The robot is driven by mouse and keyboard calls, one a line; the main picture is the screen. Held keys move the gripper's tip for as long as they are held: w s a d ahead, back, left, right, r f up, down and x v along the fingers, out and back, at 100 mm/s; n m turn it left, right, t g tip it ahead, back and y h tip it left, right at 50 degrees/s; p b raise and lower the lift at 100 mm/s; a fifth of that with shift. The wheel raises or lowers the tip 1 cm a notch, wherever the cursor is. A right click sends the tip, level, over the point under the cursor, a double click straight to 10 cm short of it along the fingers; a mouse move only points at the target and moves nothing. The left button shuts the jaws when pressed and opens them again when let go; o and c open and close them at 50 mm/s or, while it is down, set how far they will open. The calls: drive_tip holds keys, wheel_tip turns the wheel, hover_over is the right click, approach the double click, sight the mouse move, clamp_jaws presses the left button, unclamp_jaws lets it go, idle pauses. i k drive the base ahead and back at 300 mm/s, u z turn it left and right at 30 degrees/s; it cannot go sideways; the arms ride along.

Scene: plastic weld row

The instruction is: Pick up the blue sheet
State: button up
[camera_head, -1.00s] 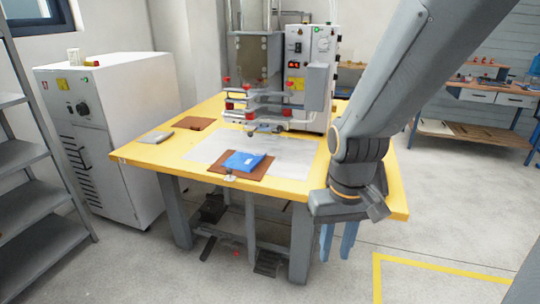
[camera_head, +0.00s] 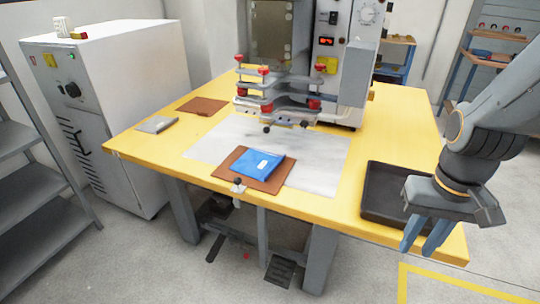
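The blue sheet (camera_head: 257,165) lies on a brown board (camera_head: 236,179) near the front edge of the yellow table, partly over a pale grey sheet. A small white mark shows on its top. My gripper (camera_head: 427,237) hangs at the right, pointing down, by the table's front right corner. It is well to the right of the blue sheet and apart from it. Its two blue fingers show with a narrow gap between them, and nothing is seen between them.
A welding press (camera_head: 290,90) stands behind the blue sheet, its lower plates overhanging the table. A dark tray (camera_head: 372,210) lies at the right beside my gripper. Another brown board (camera_head: 202,106) and a grey item (camera_head: 157,125) lie at the left of the yellow table (camera_head: 330,209).

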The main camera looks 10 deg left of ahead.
sight(258, 164)
drive_tip(key=u, duration=0.45)
drive_tip(key=i, duration=0.95)
drive_tip(key=u, duration=0.75)
